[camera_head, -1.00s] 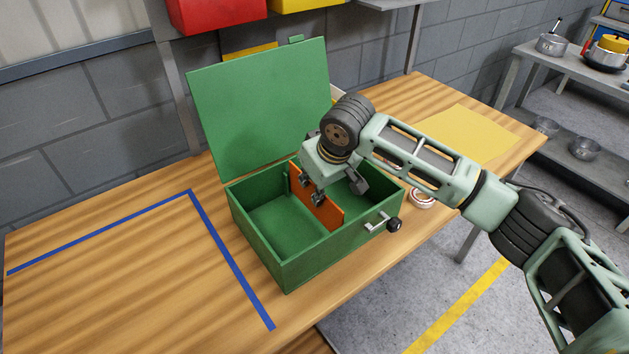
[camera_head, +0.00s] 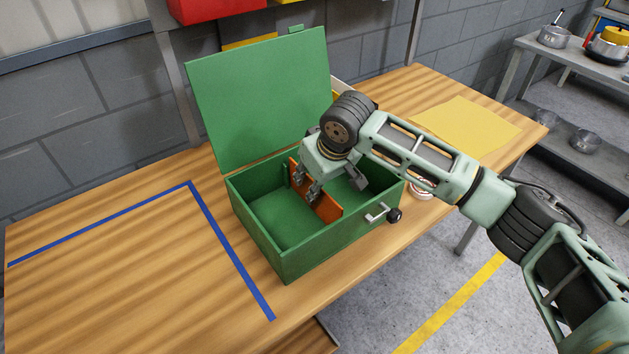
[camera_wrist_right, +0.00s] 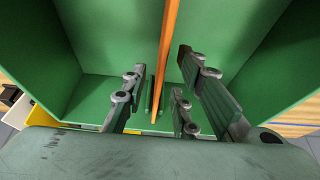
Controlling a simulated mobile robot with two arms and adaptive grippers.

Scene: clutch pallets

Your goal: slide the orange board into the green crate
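The open green crate (camera_head: 262,235) stands on the wooden table with its lid raised at the back. The orange board (camera_head: 327,208) stands upright inside it, crossing the crate from back to front. The board also shows edge-on in the right wrist view (camera_wrist_right: 167,45), its far end by small green guide strips on the crate wall. My right gripper (camera_head: 330,186) is low over the crate, with fingers on both sides of the board. In the wrist view the fingers (camera_wrist_right: 158,85) are spread, with gaps to the board. My left gripper is out of view.
Blue tape (camera_head: 228,245) marks the bare table left of the crate. A latch handle (camera_head: 378,213) sticks out of the crate's front. A white roll (camera_head: 422,190) lies right of the crate, and a yellow sheet (camera_head: 465,125) lies further right. Shelving with pots stands beyond.

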